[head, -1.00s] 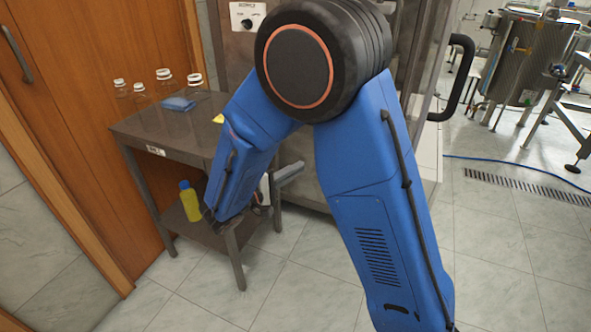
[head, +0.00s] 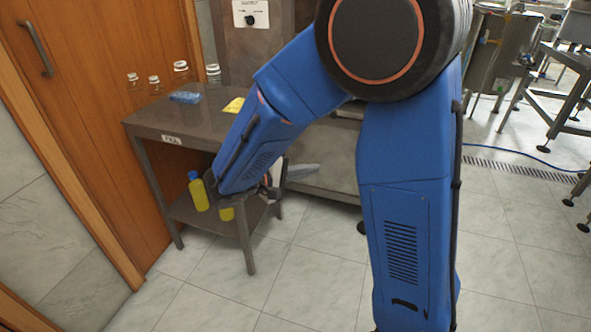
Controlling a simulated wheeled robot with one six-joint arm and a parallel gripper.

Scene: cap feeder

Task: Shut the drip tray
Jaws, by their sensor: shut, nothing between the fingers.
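The drip tray seems to be the grey flat piece (head: 302,171) that sticks out low at the front of the steel machine, just right of my blue forearm. Its left end is hidden, so I cannot tell how far out it stands. My gripper (head: 269,188) is mostly hidden behind the forearm; only small dark parts show at the arm's lower end, close to the tray's left end. It is shut and holds nothing. I cannot tell whether it touches the tray.
A steel side table (head: 160,124) stands left, with clear jars (head: 180,74), a blue cloth (head: 185,97) and a yellow note (head: 233,105) on top. A yellow bottle (head: 198,191) stands on its lower shelf. Tiled floor in front is clear.

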